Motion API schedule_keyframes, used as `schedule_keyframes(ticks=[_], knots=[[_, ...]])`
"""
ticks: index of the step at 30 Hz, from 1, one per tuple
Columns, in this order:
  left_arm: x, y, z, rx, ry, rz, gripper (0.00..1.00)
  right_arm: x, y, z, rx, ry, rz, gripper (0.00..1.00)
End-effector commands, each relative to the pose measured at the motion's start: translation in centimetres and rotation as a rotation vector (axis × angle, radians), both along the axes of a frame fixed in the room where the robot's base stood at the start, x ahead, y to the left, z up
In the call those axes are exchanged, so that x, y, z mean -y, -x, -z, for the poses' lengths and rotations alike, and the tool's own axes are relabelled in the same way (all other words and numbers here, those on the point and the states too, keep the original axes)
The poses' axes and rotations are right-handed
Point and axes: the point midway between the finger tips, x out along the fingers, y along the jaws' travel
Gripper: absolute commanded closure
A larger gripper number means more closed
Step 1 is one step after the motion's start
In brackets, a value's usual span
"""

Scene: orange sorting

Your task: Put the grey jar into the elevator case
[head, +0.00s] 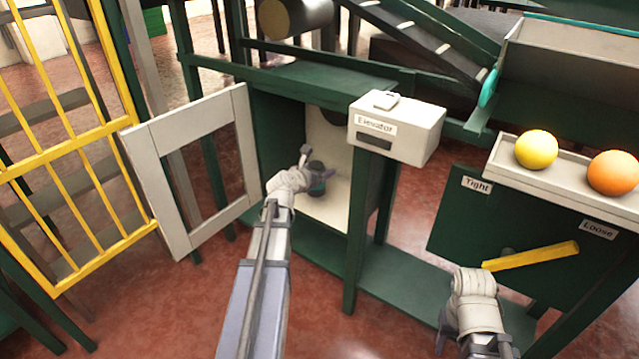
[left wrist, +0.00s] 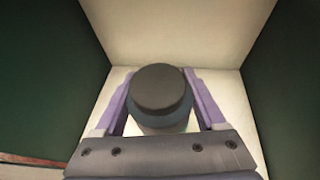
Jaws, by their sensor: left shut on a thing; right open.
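The elevator case (head: 340,195) is a green cabinet with a pale interior, under a box labelled Elevator (head: 396,128). Its white-framed door (head: 163,175) stands open to the left. My left gripper (head: 318,178) reaches inside the case and is shut on the grey jar (head: 316,187). In the left wrist view the jar (left wrist: 160,92) has a dark round lid and sits between both fingers, with pale floor and back wall beyond. I cannot tell whether the jar touches the floor. My right gripper (head: 475,345) is at the lower right, away from the case, its fingers partly cut off.
A yellow lever (head: 530,256) is on the green panel with Tight and Loose labels, above my right gripper. A yellow ball (head: 536,149) and an orange (head: 613,173) lie on the pale tray (head: 573,194). A yellow barred gate (head: 75,160) stands at the left.

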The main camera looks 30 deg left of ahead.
Motion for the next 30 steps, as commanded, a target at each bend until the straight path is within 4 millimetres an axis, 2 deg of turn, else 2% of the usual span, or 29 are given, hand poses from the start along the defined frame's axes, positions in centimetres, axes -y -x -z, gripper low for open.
schedule_keyframes(ticks=[1,7,21,22,28,30], knots=[[0.0,0.0,0.9,0.0,0.0,0.0,0.95,0.0,0.0,0.9,0.0,0.0,0.0,0.5],[0.0,0.0,3.4,0.0,0.0,0.0,0.95,0.0,0.0,3.4,0.002,-0.001,0.0,0.5],[0.0,0.0,3.9,0.0,0.0,0.0,0.95,0.0,-0.1,3.9,0.003,-0.001,0.0,0.5],[0.0,0.0,3.7,0.0,0.0,0.0,0.24,0.0,-0.1,3.7,0.003,-0.001,0.0,0.5],[0.0,0.0,3.6,0.0,0.0,0.0,0.01,0.0,-0.1,3.7,0.003,-0.001,0.0,0.5],[0.0,0.0,3.6,0.0,0.0,0.0,0.0,0.0,-0.1,3.7,0.003,-0.001,0.0,0.5]])
